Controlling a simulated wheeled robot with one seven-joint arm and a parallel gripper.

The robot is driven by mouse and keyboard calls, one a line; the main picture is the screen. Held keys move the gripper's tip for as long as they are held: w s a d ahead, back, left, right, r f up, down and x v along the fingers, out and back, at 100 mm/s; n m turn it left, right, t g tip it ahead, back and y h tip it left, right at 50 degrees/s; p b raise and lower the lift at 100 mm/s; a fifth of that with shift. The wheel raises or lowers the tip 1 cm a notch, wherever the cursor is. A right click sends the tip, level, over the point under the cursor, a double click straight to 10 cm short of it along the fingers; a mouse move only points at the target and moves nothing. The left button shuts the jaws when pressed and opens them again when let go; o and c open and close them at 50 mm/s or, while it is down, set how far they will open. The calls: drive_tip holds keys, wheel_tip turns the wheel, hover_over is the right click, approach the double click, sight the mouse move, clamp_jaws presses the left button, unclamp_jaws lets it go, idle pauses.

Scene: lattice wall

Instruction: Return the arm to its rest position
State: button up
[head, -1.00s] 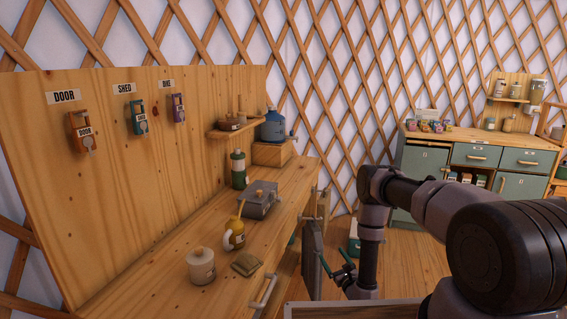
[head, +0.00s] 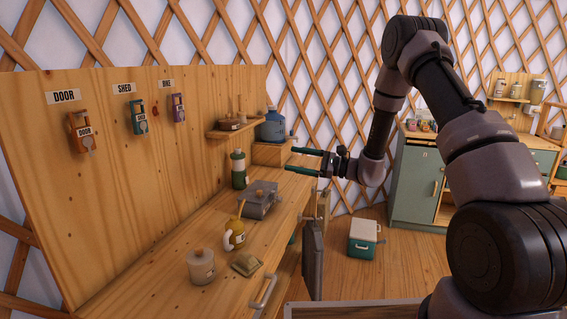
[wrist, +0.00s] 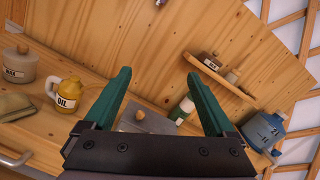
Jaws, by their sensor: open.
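My gripper (head: 290,160) is open and empty, with its green fingers apart. In the head view it is raised above the right end of the wooden workbench (head: 150,270), pointing left toward the back panel. My arm rises from the lower right, bends at a high elbow and comes down to the wrist. In the wrist view the open fingers (wrist: 160,100) frame the bench top and back panel, with nothing between them. A grey metal box (wrist: 150,122) shows partly behind the gripper's palm.
The bench holds a lidded jar (head: 201,268), a yellow oil can (head: 235,235), a green-white bottle (head: 238,170) and a blue jug (head: 273,127). A cooler (head: 365,240) stands on the floor; a green cabinet (head: 415,185) is behind my arm.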

drive_tip(key=s+d+r+n+g+h, duration=0.3)
drive_tip(key=s+r+n+g+h, duration=0.4)
drive_tip(key=s+r, duration=0.8)
drive_tip(key=s+d+r+n+t+h, duration=0.2)
drive_tip(key=s+d+r+t+h, duration=0.1)
drive_tip(key=s+d, duration=0.5)
drive_tip(key=s+d+r+n+t+h, duration=0.2)
drive_tip(key=s+d+r+t+h, duration=0.2)
drive_tip(key=d, duration=0.5)
drive_tip(key=s+t+h, duration=0.2)
drive_tip(key=s, duration=0.1)
drive_tip(key=shift+s+d+t, duration=0.25)
drive_tip(key=shift+s+t, duration=0.05)
drive_tip(key=shift+s, duration=0.1)
